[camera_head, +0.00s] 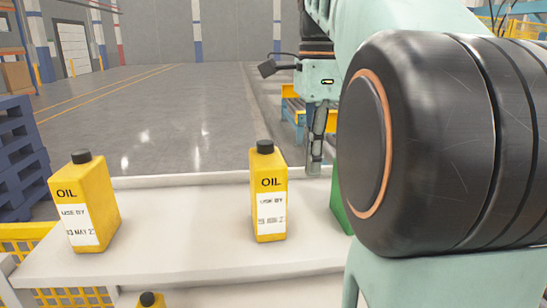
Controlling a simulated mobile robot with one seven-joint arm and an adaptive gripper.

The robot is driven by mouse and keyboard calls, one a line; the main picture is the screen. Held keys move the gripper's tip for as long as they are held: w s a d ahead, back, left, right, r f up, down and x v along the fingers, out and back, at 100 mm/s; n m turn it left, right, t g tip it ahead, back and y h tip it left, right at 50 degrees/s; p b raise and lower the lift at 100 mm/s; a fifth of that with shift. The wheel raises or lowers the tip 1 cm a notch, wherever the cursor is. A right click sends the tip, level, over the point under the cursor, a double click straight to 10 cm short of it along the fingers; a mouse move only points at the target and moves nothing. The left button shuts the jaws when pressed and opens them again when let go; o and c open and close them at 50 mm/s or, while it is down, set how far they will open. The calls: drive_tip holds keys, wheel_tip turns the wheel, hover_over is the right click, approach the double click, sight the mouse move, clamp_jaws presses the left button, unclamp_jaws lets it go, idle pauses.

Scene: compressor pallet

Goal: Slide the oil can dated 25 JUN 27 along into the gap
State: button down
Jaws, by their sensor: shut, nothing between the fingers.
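A yellow oil can (268,195) with a black cap stands upright near the middle of the pale shelf (180,262). Its white label has a use-by date that is too blurred to read surely. A second yellow oil can (84,203) stands upright at the left; its label seems to read a day in MAY. A wide bare stretch of shelf lies between the two cans. My gripper (315,168) points down, shut and empty, to the right of the middle can and apart from it in the picture. My arm hides the shelf's right part.
A green object (341,197) stands right of the middle can, mostly hidden by my arm. Another can's top (150,300) shows below the shelf's front edge. A yellow crate (22,238) and blue pallets (20,155) are at the left. Open floor lies behind.

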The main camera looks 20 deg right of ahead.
wheel_tip(320, 180, down, 7)
drive_tip(key=shift+r+b, duration=0.1)
drive_tip(key=shift+b, duration=0.45)
drive_tip(key=a, duration=0.1)
drive_tip(key=w+a, duration=0.1)
drive_tip(key=a, duration=0.1)
drive_tip(key=shift+p, duration=0.3)
drive_tip(key=shift+a, duration=0.4)
drive_tip(key=w+a+p, duration=0.1)
drive_tip(key=a, duration=0.4)
drive_tip(key=w+a+p, duration=0.2)
drive_tip(key=a, duration=0.3)
drive_tip(key=w+a+p, duration=0.1)
drive_tip(key=a+p, duration=0.1)
drive_tip(key=a, duration=0.3)
drive_tip(key=shift+w+a+r, duration=0.1)
drive_tip(key=shift+w, duration=0.15)
drive_tip(key=shift+a, duration=0.3)
